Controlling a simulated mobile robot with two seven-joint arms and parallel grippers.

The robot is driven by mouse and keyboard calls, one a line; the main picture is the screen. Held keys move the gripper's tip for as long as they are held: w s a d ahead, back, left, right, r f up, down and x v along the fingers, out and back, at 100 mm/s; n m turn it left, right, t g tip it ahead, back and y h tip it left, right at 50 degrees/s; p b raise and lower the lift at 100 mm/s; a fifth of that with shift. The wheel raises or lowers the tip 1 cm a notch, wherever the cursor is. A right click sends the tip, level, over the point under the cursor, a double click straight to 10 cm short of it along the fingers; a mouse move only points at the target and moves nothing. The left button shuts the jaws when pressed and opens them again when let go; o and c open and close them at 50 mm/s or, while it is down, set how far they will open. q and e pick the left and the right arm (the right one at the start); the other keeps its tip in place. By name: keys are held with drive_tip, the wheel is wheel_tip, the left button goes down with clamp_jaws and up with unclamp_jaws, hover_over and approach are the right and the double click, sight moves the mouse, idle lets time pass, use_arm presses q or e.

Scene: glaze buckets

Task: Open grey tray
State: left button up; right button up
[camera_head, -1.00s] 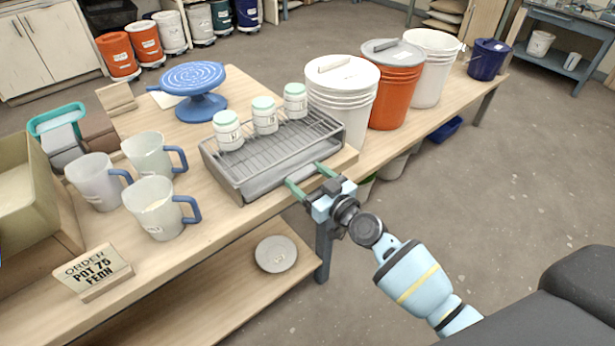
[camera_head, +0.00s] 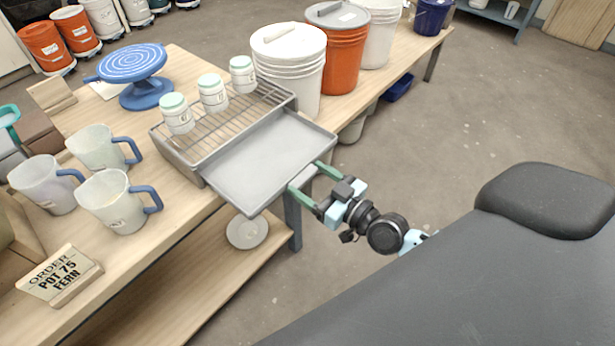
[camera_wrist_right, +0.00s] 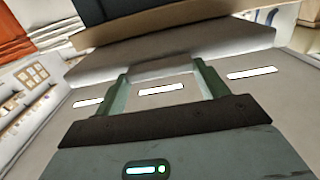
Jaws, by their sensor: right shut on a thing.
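The grey tray (camera_head: 262,158) is slid out of the grey rack unit (camera_head: 182,158) on the bench, and its flat inside shows empty. It sticks out past the bench's front edge. My right gripper (camera_head: 308,175) is shut on the tray's front handle, with its green fingers on either side of it. In the right wrist view, the tray's front (camera_wrist_right: 170,62) spans across just beyond the fingers (camera_wrist_right: 165,80). My left gripper is not in view.
Several mint-lidded jars (camera_head: 213,92) stand on the wire rack. A white bucket (camera_head: 290,70) and an orange bucket (camera_head: 340,55) stand right of the unit. Translucent jugs (camera_head: 113,205) stand left. Below is a shelf with a round plate (camera_head: 247,232). The floor to the right is open.

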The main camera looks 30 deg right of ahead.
drive_tip(key=o, duration=1.4)
use_arm(q)
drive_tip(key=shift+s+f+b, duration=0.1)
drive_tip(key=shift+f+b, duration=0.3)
drive_tip(key=shift+b, duration=0.05)
use_arm(e)
drive_tip(key=shift+v, duration=3.9)
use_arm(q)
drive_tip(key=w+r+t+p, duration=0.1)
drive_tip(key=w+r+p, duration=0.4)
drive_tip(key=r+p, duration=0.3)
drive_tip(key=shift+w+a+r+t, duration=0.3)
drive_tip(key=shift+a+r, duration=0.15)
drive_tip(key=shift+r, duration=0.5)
use_arm(e)
drive_tip(key=s+a+f+g+h, duration=0.1)
drive_tip(key=s+f, duration=0.3)
drive_tip(key=s, duration=0.4)
drive_tip(key=s+a+f+m+g+h, duration=0.1)
drive_tip(key=s+a+f+g, duration=0.2)
drive_tip(key=s, duration=0.5)
drive_tip(key=s+a+f+m+g+h, duration=0.1)
drive_tip(key=s+f+g, duration=0.3)
drive_tip(key=s, duration=0.4)
drive_tip(key=shift+a+f+h, duration=0.4)
drive_tip(key=shift+a+h, duration=0.2)
